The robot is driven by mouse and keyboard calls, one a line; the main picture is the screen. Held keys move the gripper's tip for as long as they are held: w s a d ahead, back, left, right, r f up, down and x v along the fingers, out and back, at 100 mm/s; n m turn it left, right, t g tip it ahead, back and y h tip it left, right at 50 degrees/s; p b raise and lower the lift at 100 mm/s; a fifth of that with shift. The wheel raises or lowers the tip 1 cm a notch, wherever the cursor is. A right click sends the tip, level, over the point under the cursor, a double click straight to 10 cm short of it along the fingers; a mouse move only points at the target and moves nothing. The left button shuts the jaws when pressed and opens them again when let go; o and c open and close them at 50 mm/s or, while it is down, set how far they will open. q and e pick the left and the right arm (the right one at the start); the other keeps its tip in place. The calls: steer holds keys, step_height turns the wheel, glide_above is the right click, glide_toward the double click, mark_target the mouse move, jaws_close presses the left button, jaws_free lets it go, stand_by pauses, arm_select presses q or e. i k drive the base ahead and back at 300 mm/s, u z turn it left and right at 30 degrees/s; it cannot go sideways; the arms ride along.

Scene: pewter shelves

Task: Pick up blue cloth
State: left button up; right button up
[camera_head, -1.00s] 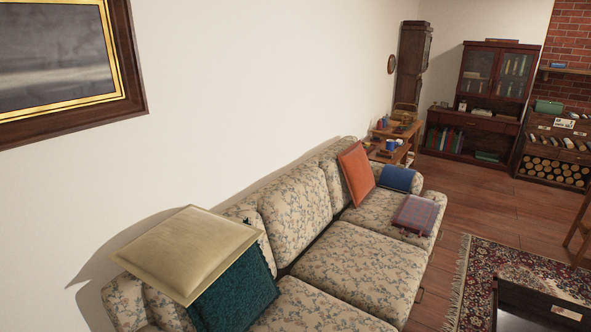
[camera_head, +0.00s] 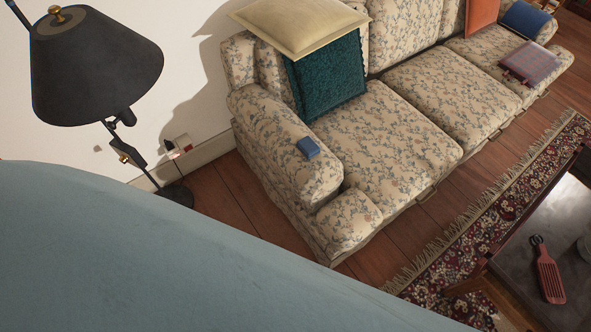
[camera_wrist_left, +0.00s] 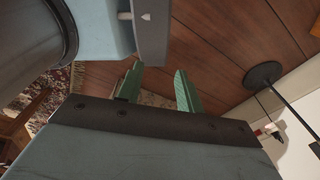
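My left gripper shows only in the left wrist view (camera_wrist_left: 158,88). Its two green fingers are apart with nothing between them, above the wooden floor. The blue cloth is not in the left wrist view, and no gripper touches it in the head view. My right gripper is in neither view.
A black floor lamp (camera_head: 95,65) stands left of the sofa by the wall. A cream cushion (camera_head: 300,22) and a teal cushion (camera_head: 328,78) rest on the sofa. A low table (camera_head: 550,225) with a reddish brush-like object (camera_head: 549,275) stands at right.

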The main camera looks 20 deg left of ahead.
mark_target(305, 145)
steer(key=k, duration=0.4)
steer(key=u, duration=1.3)
steer(key=i, duration=0.9)
steer(key=z, duration=0.05)
